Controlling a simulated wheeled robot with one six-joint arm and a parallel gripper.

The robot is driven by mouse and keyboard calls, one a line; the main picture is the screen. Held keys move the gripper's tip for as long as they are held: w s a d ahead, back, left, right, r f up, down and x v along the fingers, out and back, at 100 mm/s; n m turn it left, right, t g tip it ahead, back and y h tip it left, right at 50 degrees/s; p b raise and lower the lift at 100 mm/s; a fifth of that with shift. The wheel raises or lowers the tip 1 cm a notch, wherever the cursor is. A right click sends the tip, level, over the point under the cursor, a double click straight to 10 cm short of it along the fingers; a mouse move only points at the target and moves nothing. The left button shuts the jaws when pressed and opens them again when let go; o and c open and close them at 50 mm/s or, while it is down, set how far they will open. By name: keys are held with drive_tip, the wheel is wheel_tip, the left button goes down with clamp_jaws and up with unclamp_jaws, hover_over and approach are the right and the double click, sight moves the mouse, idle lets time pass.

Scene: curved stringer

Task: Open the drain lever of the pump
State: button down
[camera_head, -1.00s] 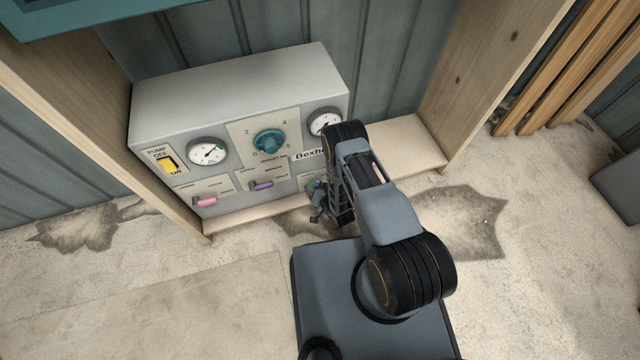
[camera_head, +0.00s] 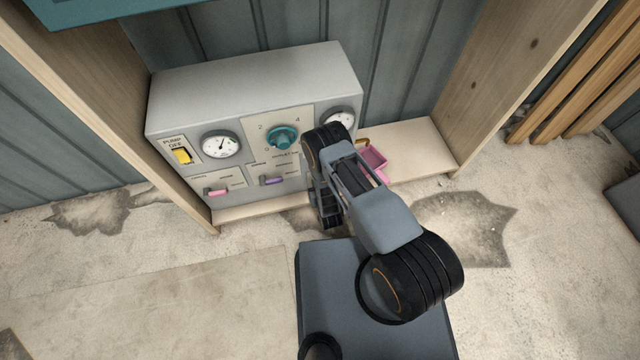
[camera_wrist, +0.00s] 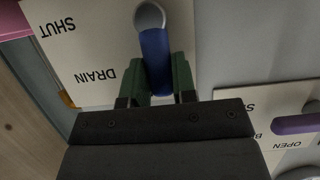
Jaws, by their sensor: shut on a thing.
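The pump (camera_head: 250,88) is a grey box with a sloped control face. In the wrist view its drain plate (camera_wrist: 85,50) appears upside down, with the words DRAIN and SHUT. The drain lever (camera_wrist: 156,50) has a blue handle running from a round grey pivot down between my green fingertips. My gripper (camera_wrist: 160,76) is shut on this handle. In the head view my gripper (camera_head: 325,207) is at the lower right of the pump's face, and my arm hides the drain lever and its plate there.
A pink lever (camera_head: 216,191), a purple lever (camera_head: 272,181), a teal dial (camera_head: 283,138), a yellow switch (camera_head: 182,156) and gauges share the face. The purple lever is near my gripper in the wrist view (camera_wrist: 300,124). A pink tray (camera_head: 374,162) lies right of the pump. Wooden uprights flank it.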

idle(0.4)
drive_tip(key=c, duration=0.9)
unclamp_jaws()
drive_tip(key=shift+s+r, duration=0.1)
